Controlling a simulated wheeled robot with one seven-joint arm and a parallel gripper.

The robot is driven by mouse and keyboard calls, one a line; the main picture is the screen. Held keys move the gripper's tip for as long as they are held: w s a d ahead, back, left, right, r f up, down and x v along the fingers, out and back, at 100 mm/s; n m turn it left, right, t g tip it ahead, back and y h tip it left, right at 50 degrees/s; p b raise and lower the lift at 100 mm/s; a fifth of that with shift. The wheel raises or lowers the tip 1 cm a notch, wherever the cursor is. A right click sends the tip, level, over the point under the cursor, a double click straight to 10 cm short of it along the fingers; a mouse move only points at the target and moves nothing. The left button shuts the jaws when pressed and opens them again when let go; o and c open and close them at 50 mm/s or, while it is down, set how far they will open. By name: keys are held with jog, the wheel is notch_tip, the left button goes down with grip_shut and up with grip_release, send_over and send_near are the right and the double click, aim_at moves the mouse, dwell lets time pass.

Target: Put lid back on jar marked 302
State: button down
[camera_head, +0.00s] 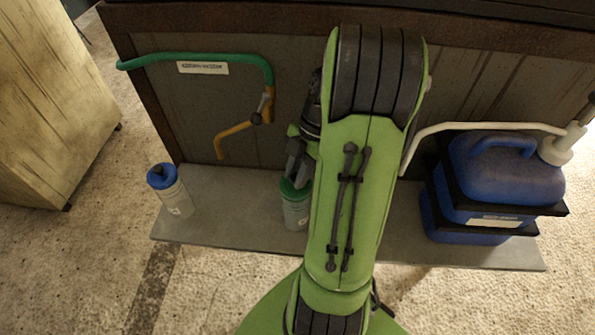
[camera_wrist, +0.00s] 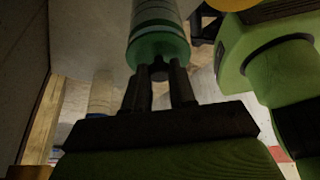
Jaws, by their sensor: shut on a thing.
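A grey jar (camera_head: 296,216) stands upright on the grey shelf, partly covered by my arm. A green lid (camera_head: 290,188) is at its top, and I cannot tell whether it is fully seated. My gripper (camera_head: 293,178) points down and is shut on the green lid. In the wrist view my gripper (camera_wrist: 160,76) has its two fingers at a dark knob on the green lid (camera_wrist: 158,46), with the banded jar (camera_wrist: 157,14) beyond in line with it. Another grey jar (camera_head: 176,200) with a blue lid (camera_head: 161,176) stands at the left. The jar markings are too small to read.
The grey shelf (camera_head: 235,229) is clear between the two jars. Behind it, a green pipe (camera_head: 200,56) with an orange spout (camera_head: 233,130) is on the panel. A blue canister (camera_head: 505,170) with a white hose (camera_head: 475,126) stands at the right in a black frame.

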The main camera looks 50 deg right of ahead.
dwell(0.3)
jog(key=shift+c, duration=1.9)
grip_release()
jog(key=shift+r+p, duration=2.8)
jog(key=shift+r, duration=0.7)
jog(key=shift+c, duration=0.2)
grip_shut()
